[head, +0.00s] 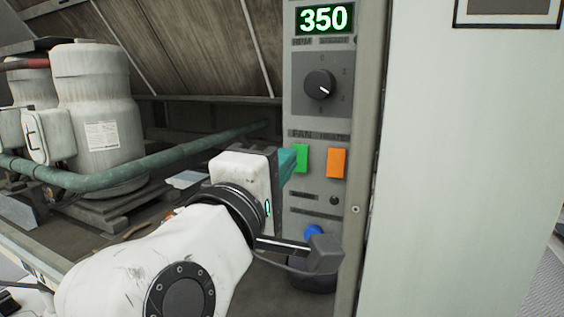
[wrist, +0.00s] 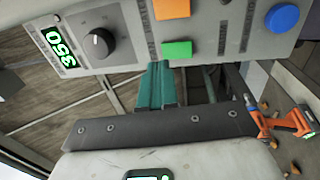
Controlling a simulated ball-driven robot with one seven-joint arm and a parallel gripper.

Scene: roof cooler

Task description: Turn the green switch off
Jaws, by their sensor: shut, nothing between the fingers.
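The green switch (head: 302,158) is on the grey control panel (head: 313,217), under the label FAN. The orange switch (head: 336,163) is to its right. My gripper (head: 290,160) has teal fingers, shut and empty, with their tips at the left edge of the green switch. In the wrist view, the shut fingers (wrist: 158,66) point at the panel just beside the green switch (wrist: 177,50). I cannot tell whether they touch it. Whether the switch is on or off is not clear.
Above are a dial (head: 320,85) and a display reading 350 (head: 325,18). A blue button (head: 313,232) is lower on the panel. White tanks (head: 98,120) and a green pipe (head: 130,171) stand left. An orange drill (wrist: 288,122) shows in the wrist view. A pale wall is at right.

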